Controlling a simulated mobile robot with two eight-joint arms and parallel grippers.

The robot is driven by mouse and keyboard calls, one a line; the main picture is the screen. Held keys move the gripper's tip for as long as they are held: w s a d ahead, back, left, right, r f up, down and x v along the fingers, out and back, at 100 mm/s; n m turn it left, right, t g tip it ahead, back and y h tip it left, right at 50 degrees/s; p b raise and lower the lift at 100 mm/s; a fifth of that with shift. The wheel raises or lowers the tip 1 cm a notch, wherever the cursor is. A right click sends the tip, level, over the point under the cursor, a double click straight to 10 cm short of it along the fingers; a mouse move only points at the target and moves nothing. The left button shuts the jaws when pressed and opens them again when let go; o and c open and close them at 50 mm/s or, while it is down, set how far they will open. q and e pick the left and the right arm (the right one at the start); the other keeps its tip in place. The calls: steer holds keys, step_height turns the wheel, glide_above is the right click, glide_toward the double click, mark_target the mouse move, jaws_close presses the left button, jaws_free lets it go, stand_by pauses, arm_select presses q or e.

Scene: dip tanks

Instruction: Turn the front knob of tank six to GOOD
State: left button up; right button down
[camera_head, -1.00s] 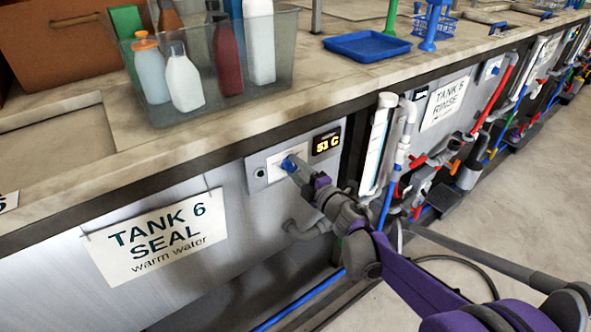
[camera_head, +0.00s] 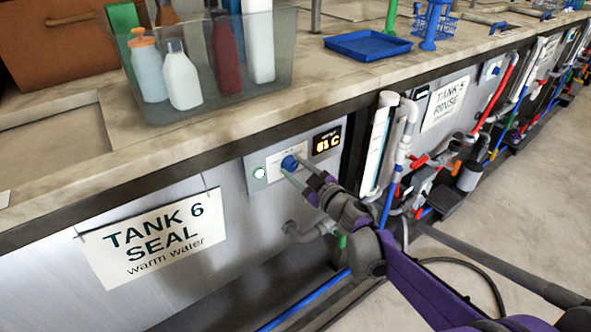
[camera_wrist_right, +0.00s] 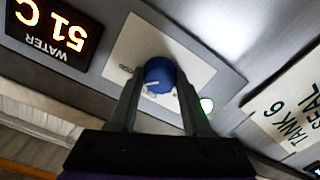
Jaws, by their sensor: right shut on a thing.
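The blue front knob (camera_head: 289,163) sits on a white plate on the control panel of tank six, beside the sign "TANK 6 SEAL" (camera_head: 155,238). My right gripper (camera_head: 297,172) reaches it from the lower right. In the right wrist view the two fingers of the gripper (camera_wrist_right: 159,84) are shut on the sides of the knob (camera_wrist_right: 160,74). A white mark shows on the knob's face; the words on the plate are too small to read. The display (camera_wrist_right: 53,26) reads 51 C. My left gripper is not in view.
A clear bin (camera_head: 225,105) of bottles stands on the counter above the panel. A blue tray (camera_head: 366,46) lies farther back. Pipes (camera_head: 401,140) stand right of the panel, and a grey elbow pipe (camera_head: 305,232) sits below it. The floor at right is open.

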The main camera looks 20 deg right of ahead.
steer(key=shift+m, duration=1.1)
steer(key=shift+c, duration=1.7)
jaws_free()
steer(key=v, duration=1)
steer(key=shift+s+p, duration=0.4)
steer(key=shift+p, duration=0.05)
steer(key=shift+d+r, duration=0.1)
steer(key=shift+d, duration=0.1)
